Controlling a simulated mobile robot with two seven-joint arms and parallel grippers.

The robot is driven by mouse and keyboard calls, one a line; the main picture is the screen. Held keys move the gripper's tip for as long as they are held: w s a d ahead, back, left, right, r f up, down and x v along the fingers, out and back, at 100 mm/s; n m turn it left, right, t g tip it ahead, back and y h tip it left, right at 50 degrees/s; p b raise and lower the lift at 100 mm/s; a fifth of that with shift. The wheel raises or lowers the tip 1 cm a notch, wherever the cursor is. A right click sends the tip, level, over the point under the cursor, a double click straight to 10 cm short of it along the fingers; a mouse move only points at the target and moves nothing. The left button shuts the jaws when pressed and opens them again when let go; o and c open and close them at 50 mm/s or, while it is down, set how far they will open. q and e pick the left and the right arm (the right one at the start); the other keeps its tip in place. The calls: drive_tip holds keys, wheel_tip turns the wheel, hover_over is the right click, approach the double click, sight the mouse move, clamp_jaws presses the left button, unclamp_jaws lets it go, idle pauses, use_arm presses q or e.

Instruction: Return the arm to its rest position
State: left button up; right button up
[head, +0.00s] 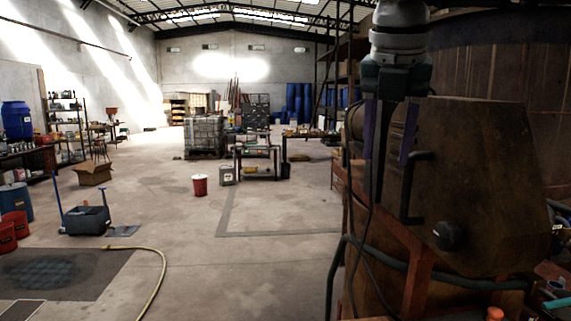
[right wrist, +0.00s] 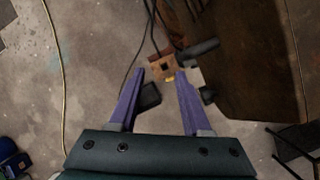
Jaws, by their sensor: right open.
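My right gripper (head: 390,155) hangs down from the top at the right of the head view, fingers pointing at the floor. Its two purple fingers stand apart with nothing held between them. It appears in front of a brown, worn machine housing (head: 480,180) with a dark bar handle (head: 410,190) and a black knob (head: 447,236). In the right wrist view, the open fingers (right wrist: 160,82) point away over the concrete floor, with the brown housing (right wrist: 245,60) at the right. Whether the gripper touches the housing cannot be told. My left gripper is not in view.
A large vat (head: 510,65) stands behind the housing. Hoses and cables run low beside it. A yellow hose (head: 160,265), a dark mop bucket (head: 88,219) and a red bucket (head: 199,185) are on the floor.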

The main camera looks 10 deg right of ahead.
drive_tip(key=s+a+f+n+t+y+p, duration=0.15)
drive_tip(key=a+y, duration=0.45)
drive_tip(key=a, duration=0.7)
drive_tip(key=s+a+f+n+g+y, duration=0.15)
drive_tip(key=a+y, duration=0.45)
drive_tip(key=a, duration=0.6)
drive_tip(key=s+a+r+m+t+y, duration=0.3)
drive_tip(key=a+r+m+t+y, duration=0.15)
drive_tip(key=r+t+y, duration=0.2)
drive_tip(key=d+m+t+h+p, duration=0.2)
drive_tip(key=d+m+t+h, duration=0.7)
drive_tip(key=d+m+h, duration=0.6)
drive_tip(key=s+d+f+m+g+h, duration=0.3)
drive_tip(key=s+d+f+m+g, duration=0.2)
drive_tip(key=d+f+m, duration=0.4)
drive_tip(key=s+d+f+m+g+p, duration=0.1)
drive_tip(key=s+f+g, duration=0.4)
drive_tip(key=s, duration=0.7)
drive_tip(key=s+d+f+g+y, duration=0.1)
drive_tip(key=s+f+g, duration=0.5)
drive_tip(key=s, duration=0.6)
drive_tip(key=shift+f+m+p, duration=0.3)
drive_tip(key=shift+m+p, duration=0.05)
